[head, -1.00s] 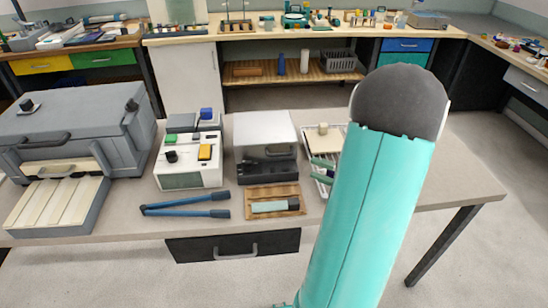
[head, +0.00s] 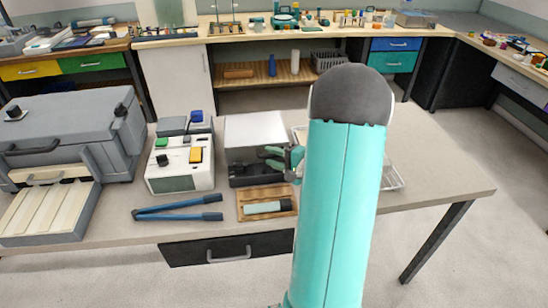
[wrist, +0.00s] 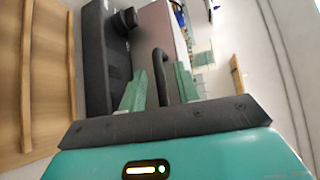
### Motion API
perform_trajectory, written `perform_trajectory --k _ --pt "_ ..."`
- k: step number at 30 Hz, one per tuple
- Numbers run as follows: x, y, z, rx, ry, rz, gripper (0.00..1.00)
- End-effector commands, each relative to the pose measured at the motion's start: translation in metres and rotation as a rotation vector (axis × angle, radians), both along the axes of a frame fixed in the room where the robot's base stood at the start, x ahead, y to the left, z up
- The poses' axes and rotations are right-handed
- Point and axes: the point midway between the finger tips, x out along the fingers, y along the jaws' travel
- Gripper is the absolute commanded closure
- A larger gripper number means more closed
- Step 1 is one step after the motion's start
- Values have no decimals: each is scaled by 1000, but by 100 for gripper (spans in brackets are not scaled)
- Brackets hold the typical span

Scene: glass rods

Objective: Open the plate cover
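The plate cover (head: 257,129) is a silver lid on a box with a dark front (head: 245,174), in the middle of the table; it looks shut. In the wrist view the lid (wrist: 162,35) has a black bar handle (wrist: 161,72). My gripper (head: 281,157) is at the front right of the box in the head view. In the wrist view its two green fingers (wrist: 160,90) are apart, with the handle showing between them. I cannot tell whether either finger touches it. My arm hides the area right of the box.
A wooden tray (head: 247,196) with a pale cylinder lies in front of the box. A white instrument (head: 178,177) and blue long-handled tongs (head: 165,212) are to the left, beyond them a large grey machine (head: 70,125). A white rack (head: 392,180) is partly behind my arm.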

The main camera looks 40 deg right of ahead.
Motion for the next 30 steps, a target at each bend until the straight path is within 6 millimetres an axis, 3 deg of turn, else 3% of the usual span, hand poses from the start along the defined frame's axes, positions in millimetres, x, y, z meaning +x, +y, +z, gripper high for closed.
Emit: perform_trajectory --k 4,9,20,30 --pt "0 0 0 0 0 1 68" --pt "0 0 0 0 0 1 99" --pt "0 0 3 4 7 1 100" --pt "0 1 35 70 107 2 100"
